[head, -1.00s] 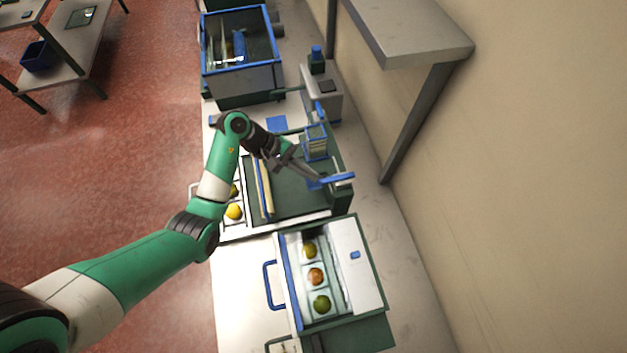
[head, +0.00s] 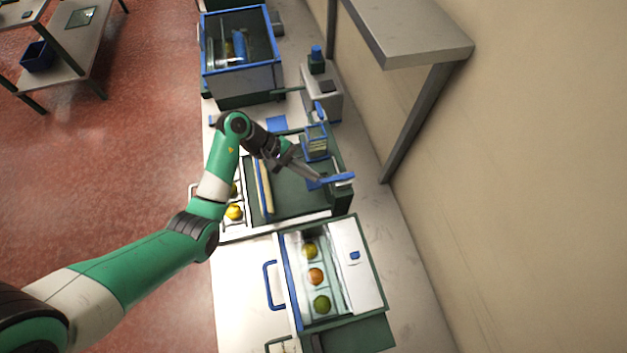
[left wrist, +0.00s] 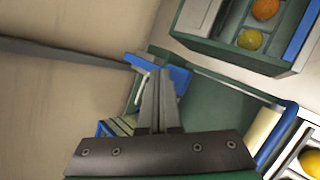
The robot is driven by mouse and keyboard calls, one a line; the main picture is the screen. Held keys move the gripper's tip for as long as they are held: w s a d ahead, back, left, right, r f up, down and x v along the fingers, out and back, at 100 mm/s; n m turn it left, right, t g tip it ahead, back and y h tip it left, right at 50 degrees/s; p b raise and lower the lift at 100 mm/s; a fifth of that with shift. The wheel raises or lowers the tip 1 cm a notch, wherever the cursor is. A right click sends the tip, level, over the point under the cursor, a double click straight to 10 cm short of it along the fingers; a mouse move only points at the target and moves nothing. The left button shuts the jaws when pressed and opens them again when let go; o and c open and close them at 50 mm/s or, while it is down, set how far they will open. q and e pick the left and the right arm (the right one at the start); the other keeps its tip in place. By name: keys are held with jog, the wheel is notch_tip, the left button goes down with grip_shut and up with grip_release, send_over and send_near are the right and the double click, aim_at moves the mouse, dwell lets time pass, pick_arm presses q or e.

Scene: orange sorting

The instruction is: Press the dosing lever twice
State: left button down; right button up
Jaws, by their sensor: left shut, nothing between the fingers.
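A blue bar (head: 339,179), which looks like the dosing lever, sticks out from a dark green post at the right end of the green station on the bench. It also shows in the left wrist view (left wrist: 179,78). My left gripper (head: 316,177) is shut and empty, its fingertips right at the bar's left end. In the left wrist view the closed fingers (left wrist: 160,78) overlap the bar; whether they touch it I cannot tell. My right gripper is not in view.
An open case with a row of fruit (head: 316,276) stands nearer. A blue-rimmed bin (head: 240,72) and a grey device (head: 322,92) stand farther along the bench. A yellow fruit (head: 234,212) lies in a white tray. A wall shelf (head: 410,35) overhangs at the right.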

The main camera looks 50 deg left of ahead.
aim_at(309, 181)
pick_arm(q)
jog(key=shift+f, duration=0.15)
jog(key=shift+f+b, duration=0.3)
jog(key=shift+b, duration=0.15)
jog(key=shift+f+b, duration=1.3)
jog(key=shift+f, duration=0.15)
dwell(1.3)
jog(key=shift+r, duration=0.1)
dwell(0.5)
jog(key=shift+r+p, duration=1.45)
jog(key=shift+r, duration=0.35)
jog(key=shift+r, duration=0.1)
notch_tip(309, 181, up, 5)
jog(key=p, duration=0.4)
